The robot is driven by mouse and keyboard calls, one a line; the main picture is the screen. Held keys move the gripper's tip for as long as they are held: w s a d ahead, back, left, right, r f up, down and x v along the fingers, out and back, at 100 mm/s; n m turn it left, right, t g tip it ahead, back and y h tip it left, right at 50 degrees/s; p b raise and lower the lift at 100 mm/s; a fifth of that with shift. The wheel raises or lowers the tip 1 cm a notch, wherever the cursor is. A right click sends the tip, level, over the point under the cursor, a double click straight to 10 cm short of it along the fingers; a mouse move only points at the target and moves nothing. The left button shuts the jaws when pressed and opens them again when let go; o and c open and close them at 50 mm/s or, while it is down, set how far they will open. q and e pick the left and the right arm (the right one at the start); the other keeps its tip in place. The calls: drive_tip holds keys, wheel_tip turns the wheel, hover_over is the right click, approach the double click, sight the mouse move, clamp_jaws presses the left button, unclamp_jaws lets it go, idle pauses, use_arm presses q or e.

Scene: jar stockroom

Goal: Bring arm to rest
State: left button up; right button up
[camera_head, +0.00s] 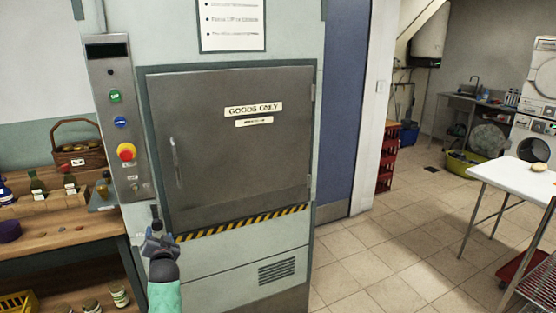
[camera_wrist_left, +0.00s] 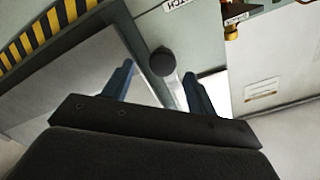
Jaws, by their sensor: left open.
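My left gripper (camera_head: 157,238) is in front of the lower left of a goods lift's steel door (camera_head: 240,140), beside the column of the control panel (camera_head: 122,120). In the left wrist view the gripper (camera_wrist_left: 157,70) is open, its two blue fingers apart. A dark round knob (camera_wrist_left: 163,62) shows between the fingertips in that view; I cannot tell whether they touch it. Nothing is seen held. My right gripper is not in view.
A wooden shelf (camera_head: 75,232) with bottles and a basket (camera_head: 78,148) stands left of the lift. A white table (camera_head: 520,176) is at the right. Tiled floor (camera_head: 385,250) is clear between. A brass fitting (camera_wrist_left: 233,32) shows near the gripper.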

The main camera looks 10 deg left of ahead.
use_arm(q)
drive_tip(key=s+d+f+g+h, duration=0.3)
drive_tip(key=s+d+f, duration=0.3)
drive_tip(key=d, duration=0.2)
drive_tip(key=s+d+f+n+g+h, duration=0.1)
drive_tip(key=s+d+f+g+h, duration=0.15)
drive_tip(key=s+d+f, duration=0.4)
drive_tip(key=s+d+f+g+h, duration=0.3)
drive_tip(key=s+d+f+h, duration=0.1)
drive_tip(key=d, duration=0.6)
drive_tip(key=s+d+f+g, duration=0.1)
drive_tip(key=s+d+f, duration=0.2)
drive_tip(key=s+f, duration=0.3)
drive_tip(key=s+d+f+m+g, duration=0.1)
drive_tip(key=s+f, duration=0.4)
drive_tip(key=s, duration=1)
drive_tip(key=s+d+f+m+g, duration=0.1)
drive_tip(key=s+d+f+g, duration=0.2)
drive_tip(key=s+f, duration=0.3)
drive_tip(key=s+d+h, duration=0.1)
drive_tip(key=s, duration=0.4)
drive_tip(key=shift+d+f, duration=0.3)
drive_tip(key=shift+f, duration=0.05)
drive_tip(key=shift+c, duration=0.5)
